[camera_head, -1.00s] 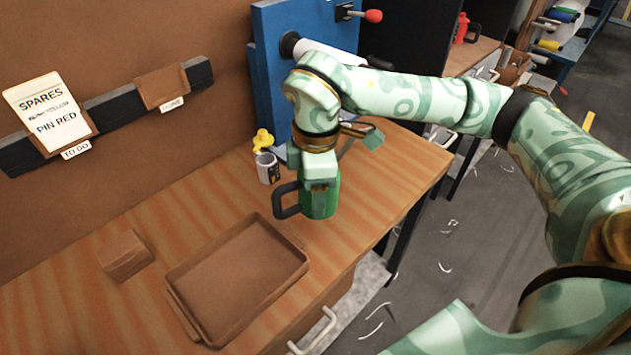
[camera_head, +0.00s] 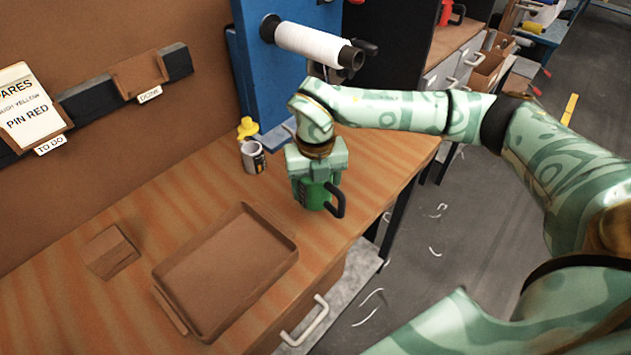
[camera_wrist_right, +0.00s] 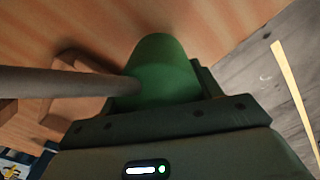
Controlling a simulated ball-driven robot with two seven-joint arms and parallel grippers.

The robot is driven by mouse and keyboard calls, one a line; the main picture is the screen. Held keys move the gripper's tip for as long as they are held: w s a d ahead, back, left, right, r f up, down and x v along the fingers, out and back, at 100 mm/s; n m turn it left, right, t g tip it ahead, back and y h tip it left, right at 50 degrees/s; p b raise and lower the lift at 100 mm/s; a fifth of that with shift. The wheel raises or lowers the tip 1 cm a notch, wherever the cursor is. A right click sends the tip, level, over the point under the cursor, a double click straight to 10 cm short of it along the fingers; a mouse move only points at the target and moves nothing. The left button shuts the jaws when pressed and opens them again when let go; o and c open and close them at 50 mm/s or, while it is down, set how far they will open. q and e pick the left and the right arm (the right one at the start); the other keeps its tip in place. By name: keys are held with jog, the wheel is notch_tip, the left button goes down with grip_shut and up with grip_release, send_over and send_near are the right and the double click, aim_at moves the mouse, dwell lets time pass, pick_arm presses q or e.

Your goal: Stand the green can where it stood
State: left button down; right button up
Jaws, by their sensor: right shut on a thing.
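The green can (camera_head: 313,196), with a dark handle or spout on its right, is in my right gripper (camera_head: 318,176) over the front right part of the wooden workbench (camera_head: 190,205). The gripper is shut on the can from above and hides its upper part. The can looks upright, close to the bench top; I cannot tell whether its base touches. In the right wrist view the green can (camera_wrist_right: 163,75) sits between the jaws, with a grey-brown rod-like part (camera_wrist_right: 60,83) reaching left. My left gripper is not in view.
A brown tray (camera_head: 225,270) lies left of the can, with a small brown block (camera_head: 110,250) beyond it. A grey tin (camera_head: 252,157) and a yellow-topped thing (camera_head: 246,128) stand behind, near the blue frame (camera_head: 262,60) with its white spool (camera_head: 312,44). The bench's front edge is close.

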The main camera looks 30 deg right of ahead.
jog(key=shift+w+d+f+n, duration=0.1)
jog(key=shift+w+f+n, duration=0.05)
jog(key=shift+n, duration=0.4)
jog(key=shift+w+d+f+n, duration=0.1)
jog(key=shift+f+n, duration=0.05)
jog(key=shift+n, duration=0.4)
jog(key=shift+f, duration=0.2)
notch_tip(320, 180, down, 4)
jog(key=b, duration=0.3)
jog(key=shift+b, duration=0.4)
jog(key=shift+r, duration=0.15)
jog(key=shift+f, duration=0.55)
jog(key=o, duration=1.8)
jog(key=shift+c, duration=0.2)
notch_tip(320, 180, up, 16)
jog(key=p, duration=0.2)
jog(key=shift+r+p, duration=0.2)
jog(key=shift+p, duration=0.1)
